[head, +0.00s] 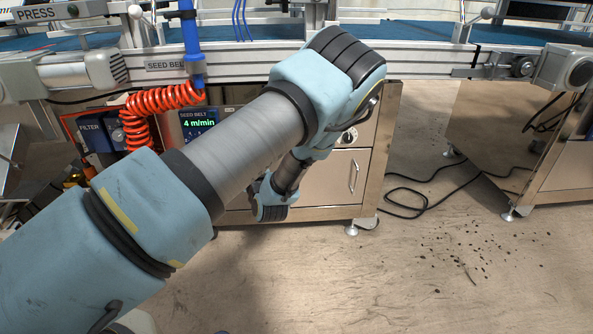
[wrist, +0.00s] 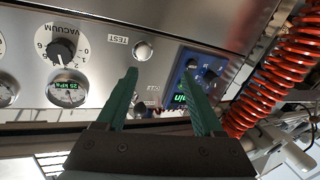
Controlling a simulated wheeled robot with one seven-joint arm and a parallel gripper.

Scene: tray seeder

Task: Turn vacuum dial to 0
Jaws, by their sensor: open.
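The vacuum dial (wrist: 61,51) is a dark round knob on a white numbered scale, at the upper left of the wrist view, with its VACUUM label upside down. Its pointer is too small to read surely. A dark knob (head: 347,136) on the panel in the head view looks like the same dial, partly behind my arm. My gripper (wrist: 160,75) has two green fingers, spread apart and empty. They point at the panel between the dial and the blue display, to the right of the dial and apart from it. My arm hides the gripper in the head view.
A 25 kPa gauge (wrist: 68,88) sits beside the dial, with a TEST button (wrist: 143,50) nearby. The blue seed belt display (head: 199,122) reads 4 m/min. A red coiled hose (head: 140,113) hangs left of it. A black cable (head: 430,190) lies on the floor.

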